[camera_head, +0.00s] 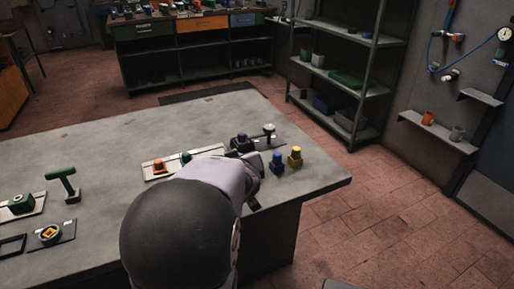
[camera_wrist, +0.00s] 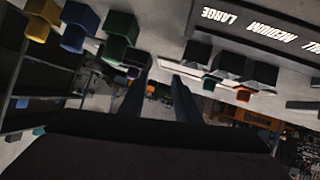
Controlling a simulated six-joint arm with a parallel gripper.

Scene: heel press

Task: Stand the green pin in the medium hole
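The green pin (camera_wrist: 120,28) shows in the wrist view at the upper left, the third of a row beside a blue pin (camera_wrist: 78,27) and a yellow pin (camera_wrist: 42,20). In the head view the arm seems to hide it. My gripper (camera_wrist: 162,75) has its two fingers apart with nothing between them; the green pin is close to the left finger, apart from it. A dark board (camera_wrist: 250,25) at the upper right carries the upside-down words LARGE and MEDIUM, with dark blocks (camera_wrist: 228,62) by them. I cannot make out the hole itself.
In the head view, the blue pin (camera_head: 277,161) and yellow pin (camera_head: 295,156) stand near the table's right edge. A purple-dark piece (camera_head: 242,143) and a silver knob (camera_head: 268,129) stand behind my gripper. An orange piece (camera_head: 159,166) is left. The table (camera_head: 110,135) is clear at the back left.

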